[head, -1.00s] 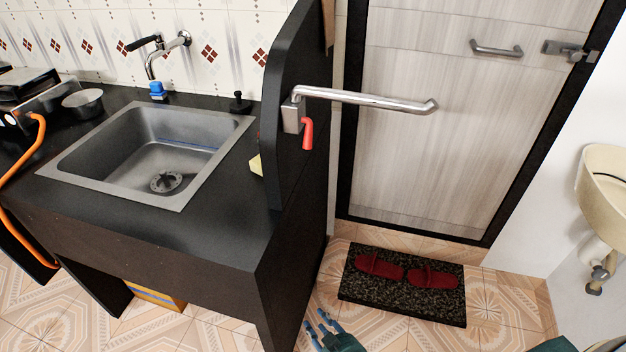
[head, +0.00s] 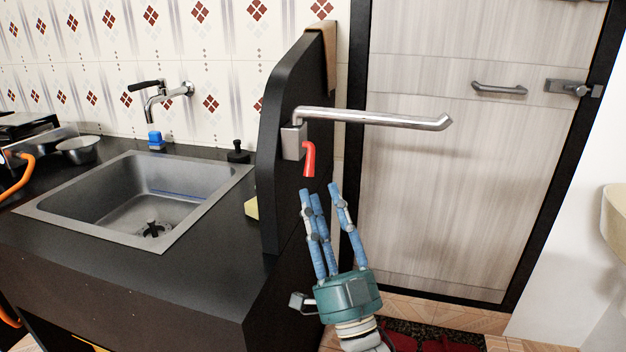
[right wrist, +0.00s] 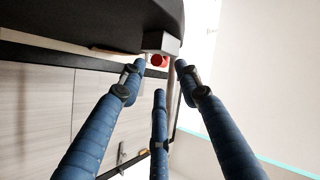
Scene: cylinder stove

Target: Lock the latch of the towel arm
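The towel arm (head: 375,118) is a chrome bar that sticks out to the right from a grey bracket (head: 293,142) on the black side panel. Its red latch (head: 309,160) hangs down beside the bracket. My right gripper (head: 321,190) is open and empty, just below the latch, with its blue fingers pointing up and apart from it. In the right wrist view the bracket (right wrist: 161,41) and the red latch end (right wrist: 158,61) show beyond the spread fingers (right wrist: 160,80). My left gripper is not in view.
The black panel (head: 282,90) stands between the sink (head: 140,195) and the door (head: 440,180). A brown cloth (head: 323,55) hangs over the panel's top. A basin (head: 615,220) is at the right edge. Open space lies before the door.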

